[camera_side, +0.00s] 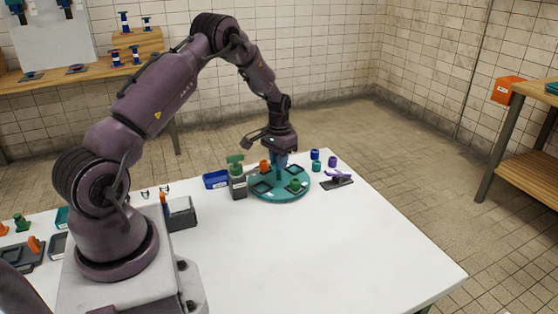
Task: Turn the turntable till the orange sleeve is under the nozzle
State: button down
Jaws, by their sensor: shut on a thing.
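The teal turntable (268,194) lies flat towards the back of the white table, with several dark square seats on it. An orange sleeve (265,166) shows at its back left, beside the green-topped grey post (237,177), which may be the nozzle stand. A green piece (295,185) sits at the turntable's front right. My gripper (280,163) points down over the back of the turntable. It is shut on a blue part there, which is small and partly hidden by the fingers. I cannot tell whether the orange sleeve is under the nozzle.
A blue bin (215,179) stands left of the post. Blue, teal and purple sleeves (316,161) stand right of the turntable, near a grey holder (337,182) with a purple part. The table's front right is clear.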

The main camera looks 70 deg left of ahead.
jog(key=shift+r+n, duration=0.1)
jog(key=shift+n, duration=6.9)
jog(key=c, duration=1.2)
grip_release()
jog(key=shift+o, duration=0.2)
